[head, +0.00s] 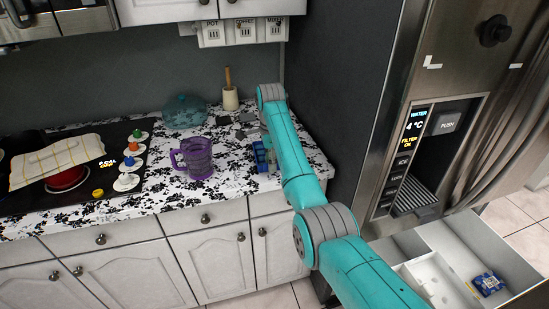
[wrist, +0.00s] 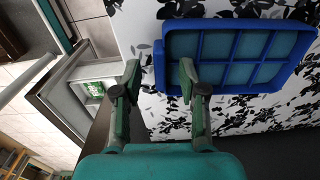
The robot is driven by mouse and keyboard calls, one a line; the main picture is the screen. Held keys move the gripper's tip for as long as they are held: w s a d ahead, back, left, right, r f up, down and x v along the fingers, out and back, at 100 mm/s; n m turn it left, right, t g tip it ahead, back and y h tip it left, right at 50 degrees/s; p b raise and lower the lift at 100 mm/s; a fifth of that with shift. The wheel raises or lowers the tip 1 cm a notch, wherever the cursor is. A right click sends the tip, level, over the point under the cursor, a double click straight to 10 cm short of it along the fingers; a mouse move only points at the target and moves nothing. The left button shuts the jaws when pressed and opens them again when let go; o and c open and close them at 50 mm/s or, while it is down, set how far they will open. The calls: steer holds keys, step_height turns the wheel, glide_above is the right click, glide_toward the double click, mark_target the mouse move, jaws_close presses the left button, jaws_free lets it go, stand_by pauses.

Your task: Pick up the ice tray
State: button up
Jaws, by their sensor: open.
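The blue ice tray (wrist: 240,90) with pale blue compartments lies on the black-and-white patterned counter. In the head view only part of it (head: 261,156) shows, beside my teal arm. My gripper (wrist: 159,72) is open and empty in the wrist view. One finger appears over the left part of the tray and the other past its left edge, above the counter's edge. Whether either finger touches the tray, I cannot tell. In the head view my gripper is mostly hidden by the arm.
A purple mug (head: 194,158) stands left of the tray. A clear bluish container (head: 184,112) and a utensil crock (head: 230,98) stand behind. A stove (head: 90,180) is at left, a fridge (head: 460,100) at right. An open white drawer (head: 455,235) holds a blue item (head: 488,283).

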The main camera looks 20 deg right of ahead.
steer(key=shift+a+f, duration=0.15)
steer(key=shift+f, duration=0.5)
steer(key=shift+c, duration=0.3)
jaws_close()
steer(key=shift+r, duration=0.15)
